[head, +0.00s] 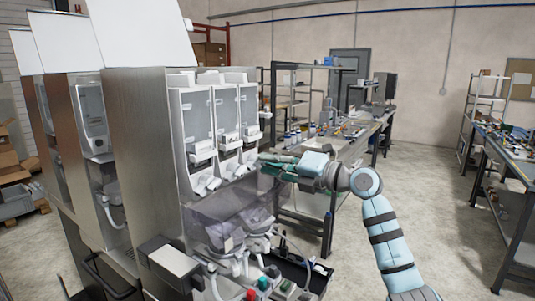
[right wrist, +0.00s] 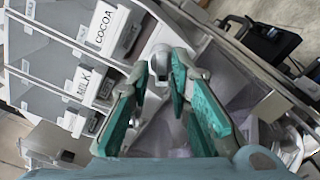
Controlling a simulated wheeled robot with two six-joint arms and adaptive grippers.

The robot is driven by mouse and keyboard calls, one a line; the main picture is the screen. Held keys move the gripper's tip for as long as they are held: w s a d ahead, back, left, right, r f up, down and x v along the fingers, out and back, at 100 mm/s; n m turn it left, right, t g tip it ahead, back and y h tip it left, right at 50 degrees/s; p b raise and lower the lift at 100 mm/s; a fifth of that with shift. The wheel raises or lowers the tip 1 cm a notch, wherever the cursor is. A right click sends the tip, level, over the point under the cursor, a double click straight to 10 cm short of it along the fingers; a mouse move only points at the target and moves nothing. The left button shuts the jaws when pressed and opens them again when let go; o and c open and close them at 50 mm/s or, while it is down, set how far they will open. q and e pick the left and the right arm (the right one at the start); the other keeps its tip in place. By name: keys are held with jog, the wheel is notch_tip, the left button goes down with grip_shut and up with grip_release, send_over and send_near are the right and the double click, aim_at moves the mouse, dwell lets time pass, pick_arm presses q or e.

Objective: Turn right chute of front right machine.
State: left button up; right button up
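The front right machine (head: 145,150) stands at left centre in the head view, with its row of clear canisters facing right. White chutes hang under the canisters, the left one (head: 205,185) and middle one (head: 232,170) in plain sight. The right chute (head: 250,157) is partly behind my right gripper (head: 266,164). In the right wrist view, the right chute's pale round end (right wrist: 160,52) shows between and just beyond the teal fingertips. My right gripper (right wrist: 160,82) is open, its fingers on either side of the chute; contact cannot be told. My left gripper is not in view.
Canister labels read COCOA (right wrist: 103,27) and MILK (right wrist: 84,82) in the wrist view. A clear purplish panel (head: 225,212) and mixing parts sit below the chutes. Other machines stand at the left. A cluttered workbench (head: 350,140) stands behind; open floor (head: 435,190) lies at the right.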

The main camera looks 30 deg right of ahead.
jog(key=shift+w+a+f, duration=0.1)
jog(key=shift+w+f, duration=0.05)
jog(key=shift+w, duration=0.35)
jog(key=shift+c, duration=0.5)
grip_shut()
jog(key=shift+a, duration=0.1)
